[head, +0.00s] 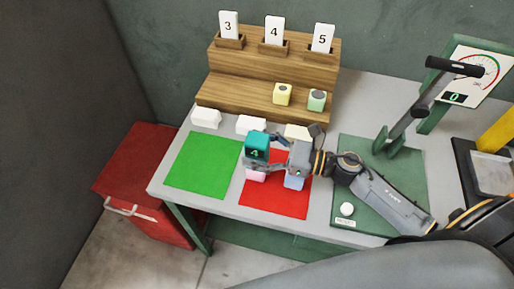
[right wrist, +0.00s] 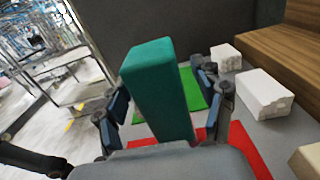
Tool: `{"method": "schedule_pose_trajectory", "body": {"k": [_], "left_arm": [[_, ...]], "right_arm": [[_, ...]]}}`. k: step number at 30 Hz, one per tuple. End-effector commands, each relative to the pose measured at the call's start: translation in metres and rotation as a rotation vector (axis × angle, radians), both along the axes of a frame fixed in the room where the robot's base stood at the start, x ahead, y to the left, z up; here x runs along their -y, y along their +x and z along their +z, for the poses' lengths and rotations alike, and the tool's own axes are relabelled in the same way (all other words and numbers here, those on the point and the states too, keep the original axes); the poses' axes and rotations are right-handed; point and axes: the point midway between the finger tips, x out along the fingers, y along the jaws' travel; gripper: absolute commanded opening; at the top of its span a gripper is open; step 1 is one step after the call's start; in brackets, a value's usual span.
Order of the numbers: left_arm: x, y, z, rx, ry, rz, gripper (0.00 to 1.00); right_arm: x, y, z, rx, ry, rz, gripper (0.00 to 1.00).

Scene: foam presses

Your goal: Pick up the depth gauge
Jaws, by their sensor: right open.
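The depth gauge (head: 256,147) seems to be the teal block with a small display reading 4. It is above or over the red mat, near a pink block (head: 256,176); I cannot tell what it rests on. My right gripper (head: 262,163) comes in from the right and is open around it. In the right wrist view the teal gauge (right wrist: 160,90) stands tall between the two open fingers (right wrist: 163,108), with a gap visible on the right side. Its lower end is hidden by my gripper. My left gripper is not in view.
The red mat (head: 262,204) carries a pale blue block (head: 293,183). A green mat (head: 202,165) lies left, bare. White blocks (head: 206,117) line the foot of the wooden rack (head: 225,91), which holds yellow (head: 282,94) and green (head: 317,100) blocks. A lever press (head: 417,108) stands right.

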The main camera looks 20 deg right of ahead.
Motion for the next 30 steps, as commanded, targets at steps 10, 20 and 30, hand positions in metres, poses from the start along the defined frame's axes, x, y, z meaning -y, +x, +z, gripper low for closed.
{"method": "schedule_pose_trajectory", "body": {"k": [10, 20, 30], "left_arm": [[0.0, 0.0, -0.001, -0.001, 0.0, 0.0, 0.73], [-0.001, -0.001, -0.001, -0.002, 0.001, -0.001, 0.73], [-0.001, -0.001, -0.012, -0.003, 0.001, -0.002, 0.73]], "right_arm": [[0.0, 0.0, 0.0, 0.0, 0.0, 0.0, 0.24], [0.001, 0.0, 0.001, 0.001, 0.001, 0.0, 0.05], [0.001, -0.001, 0.027, 0.008, -0.004, 0.003, 0.05]]}}
